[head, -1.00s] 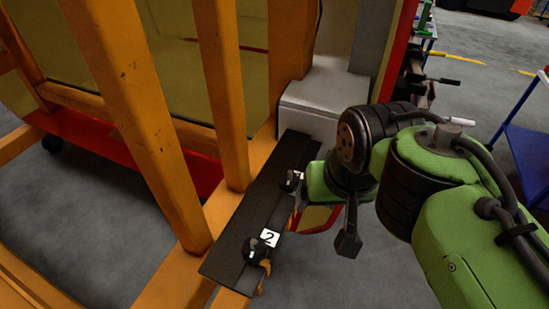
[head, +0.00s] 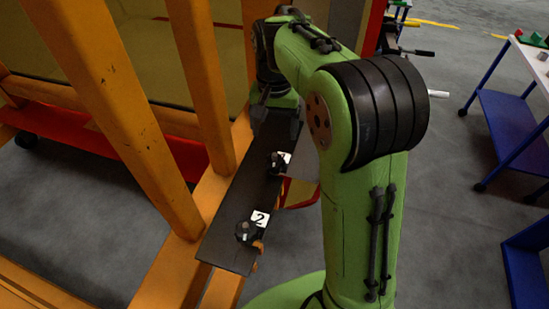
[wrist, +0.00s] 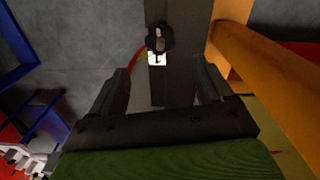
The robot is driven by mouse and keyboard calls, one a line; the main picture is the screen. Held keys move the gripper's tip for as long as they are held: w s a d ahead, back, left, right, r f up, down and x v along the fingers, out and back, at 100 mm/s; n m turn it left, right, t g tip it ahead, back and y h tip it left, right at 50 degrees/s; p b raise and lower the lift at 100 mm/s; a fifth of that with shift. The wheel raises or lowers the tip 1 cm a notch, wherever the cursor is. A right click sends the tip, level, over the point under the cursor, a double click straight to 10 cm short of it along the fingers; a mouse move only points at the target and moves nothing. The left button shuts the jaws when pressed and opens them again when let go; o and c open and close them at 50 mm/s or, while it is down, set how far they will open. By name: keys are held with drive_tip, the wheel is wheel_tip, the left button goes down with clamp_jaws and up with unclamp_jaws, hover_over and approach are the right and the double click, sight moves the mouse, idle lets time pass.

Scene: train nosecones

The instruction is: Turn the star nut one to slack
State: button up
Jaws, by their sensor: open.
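Star nut one (head: 277,161) is a small black knob beside a white label near the far half of a dark plate (head: 229,255). In the wrist view star nut one (wrist: 159,39) lies ahead of my fingertips, its label just below it, partly covered by the knob. A second black star nut (head: 245,232), by a label marked 2, is nearer on the plate. My gripper (head: 277,122) is over the far end of the plate, beyond nut one in the head view. In the wrist view my gripper (wrist: 167,76) is open and empty, its fingers apart and not touching the nut.
Orange frame posts (head: 202,80) stand left of the plate, close to the arm. A blue trolley (head: 510,125) is at the right. Grey floor (head: 450,200) lies between.

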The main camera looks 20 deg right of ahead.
sight(275, 160)
wheel_tip(275, 160, down, 11)
drive_tip(key=shift+w+f+b, duration=0.1)
drive_tip(key=shift+f+b, duration=0.05)
drive_tip(key=shift+b, duration=0.85)
drive_tip(key=c, duration=1.1)
